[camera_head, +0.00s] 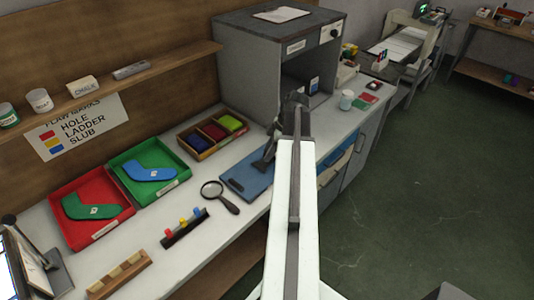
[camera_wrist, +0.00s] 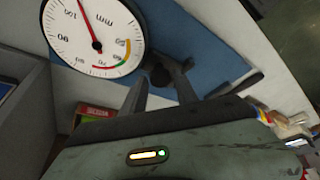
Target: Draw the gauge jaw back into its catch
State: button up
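The gauge has a round white dial (camera_wrist: 93,35) with a red needle, black mm marks and a coloured arc, seen at the upper left in the wrist view. It stands over a blue base plate (camera_head: 246,182), which also shows in the wrist view (camera_wrist: 205,50). My gripper (camera_wrist: 160,82) is at the gauge, its two dark fingers apart. A dark round part (camera_wrist: 160,74) of the gauge shows between or just beyond the fingertips; I cannot tell whether they touch it. In the head view my arm hides part of the gauge. The jaw and catch cannot be made out clearly.
A magnifying glass (camera_head: 221,196) and a small rack with coloured pegs (camera_head: 185,228) lie left of the plate. A red tray (camera_head: 72,233), a green tray (camera_head: 173,188) and a divided box (camera_head: 202,149) stand behind. A grey cabinet (camera_head: 250,80) rises beyond my gripper.

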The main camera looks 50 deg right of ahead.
jog(key=shift+o, duration=0.5)
jog(key=p+v, duration=0.7)
jog(key=shift+r, duration=0.35)
jog(key=shift+s, duration=0.15)
